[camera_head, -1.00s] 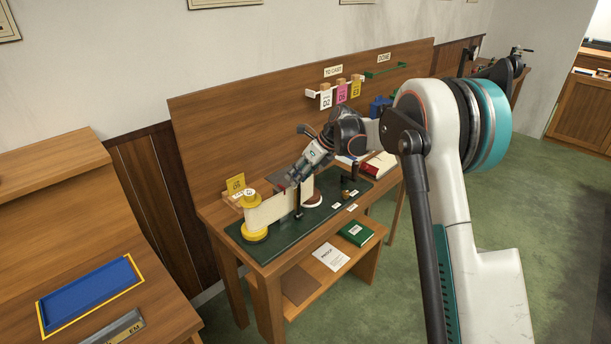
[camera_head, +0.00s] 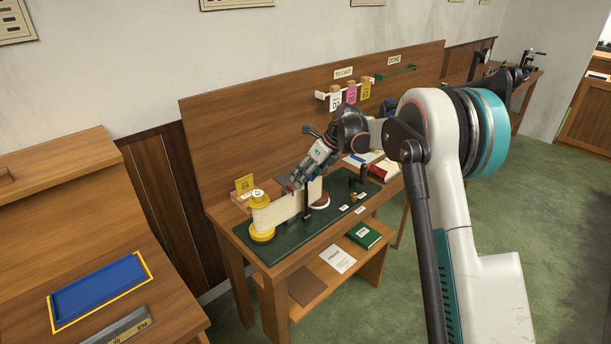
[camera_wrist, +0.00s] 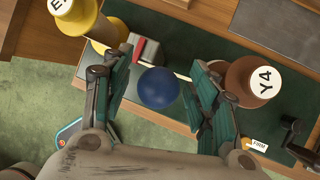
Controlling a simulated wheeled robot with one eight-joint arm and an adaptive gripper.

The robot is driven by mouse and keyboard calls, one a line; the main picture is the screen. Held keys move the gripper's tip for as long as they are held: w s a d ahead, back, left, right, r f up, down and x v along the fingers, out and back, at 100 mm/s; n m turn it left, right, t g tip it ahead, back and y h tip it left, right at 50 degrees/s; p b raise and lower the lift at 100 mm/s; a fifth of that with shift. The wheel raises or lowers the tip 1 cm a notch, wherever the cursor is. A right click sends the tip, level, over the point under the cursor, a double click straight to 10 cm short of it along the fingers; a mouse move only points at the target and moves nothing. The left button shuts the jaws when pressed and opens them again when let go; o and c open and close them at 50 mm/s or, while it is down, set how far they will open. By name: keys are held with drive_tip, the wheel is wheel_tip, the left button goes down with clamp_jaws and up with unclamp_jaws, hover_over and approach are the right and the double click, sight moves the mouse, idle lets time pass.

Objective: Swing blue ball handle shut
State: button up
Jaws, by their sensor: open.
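The blue ball handle (camera_wrist: 158,88) shows in the wrist view as a round blue knob. It sits between the two spread fingers of my gripper (camera_wrist: 159,90), with a gap visible on both sides. My gripper is open and holds nothing. The ball cannot be made out there. What the handle is mounted on, and how far it is swung, is hidden below the ball and fingers.
A yellow post (camera_wrist: 90,22) stands left and a brown Y4 knob (camera_wrist: 253,82) right of my fingers. A red and grey block (camera_wrist: 146,48) lies just beyond the ball. The green mat (camera_head: 290,246) covers the bench top. A tall back panel (camera_head: 235,135) rises behind.

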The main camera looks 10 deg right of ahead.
drive_tip(key=v, duration=1.2)
drive_tip(key=shift+w, duration=0.1)
drive_tip(key=s+r+n+t+h+b, duration=0.1)
drive_tip(key=s+r+n+h, duration=0.15)
drive_tip(key=s+n, duration=0.65)
drive_tip(key=s+r+n+t+h+b, duration=0.15)
drive_tip(key=s+r+n, duration=0.25)
drive_tip(key=s, duration=1)
drive_tip(key=s+d+f+n+t+b, duration=0.1)
drive_tip(key=s+f+n, duration=0.4)
drive_tip(key=s, duration=0.5)
drive_tip(key=s+d+f+n+t+h+b, duration=0.1)
drive_tip(key=s+d+f+n, duration=0.2)
drive_tip(key=s+n, duration=0.6)
wheel_tip(320, 180, down, 3)
drive_tip(key=s, duration=0.2)
drive_tip(key=shift+s+r+h+b, duration=0.15)
drive_tip(key=shift+s+h+b, duration=0.1)
drive_tip(key=shift+h+b, duration=0.05)
